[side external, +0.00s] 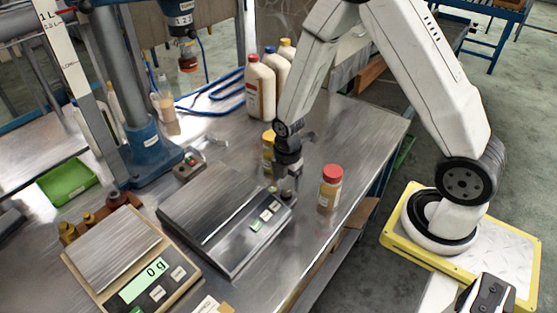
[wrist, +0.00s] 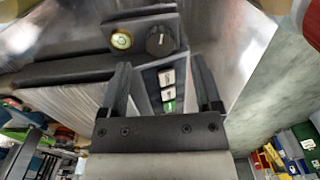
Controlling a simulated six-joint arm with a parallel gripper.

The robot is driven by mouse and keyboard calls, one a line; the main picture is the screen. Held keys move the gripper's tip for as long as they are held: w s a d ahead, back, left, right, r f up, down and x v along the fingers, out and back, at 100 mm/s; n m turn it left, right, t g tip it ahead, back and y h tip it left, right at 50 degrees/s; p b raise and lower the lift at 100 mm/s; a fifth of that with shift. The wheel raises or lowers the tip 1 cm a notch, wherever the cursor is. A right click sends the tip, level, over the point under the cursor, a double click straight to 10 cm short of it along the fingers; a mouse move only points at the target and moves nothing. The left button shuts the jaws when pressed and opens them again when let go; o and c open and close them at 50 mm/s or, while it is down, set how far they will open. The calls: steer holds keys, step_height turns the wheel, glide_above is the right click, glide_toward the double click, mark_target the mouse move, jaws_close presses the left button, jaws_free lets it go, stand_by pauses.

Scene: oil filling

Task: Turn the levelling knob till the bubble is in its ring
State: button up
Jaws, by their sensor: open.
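The levelling knob (wrist: 160,41) is a dark round knob on the dark rim of the steel-topped scale (side external: 205,205). Beside it, to the left in the wrist view, is the round yellow-green bubble level (wrist: 121,40) with a pale rim. The bubble is too small to place against its ring. My gripper (wrist: 160,63) is open and empty, with its two fingers apart. In the wrist view the knob shows beyond the fingertips, roughly in line with the gap. In the side view my gripper (side external: 288,185) points down over the scale's right-hand corner and hides the knob.
A red-capped jar (side external: 330,188) stands close right of my gripper. A yellow-capped bottle (side external: 268,152) stands close behind it. White bottles (side external: 262,88) stand further back. A second scale (side external: 130,265) reading 0 g is at front left. The bench front right is clear.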

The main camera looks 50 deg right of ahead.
mark_target(286, 193)
steer(key=shift+f, duration=2.3)
jaws_close()
steer(key=shift+m, duration=2.3)
jaws_free()
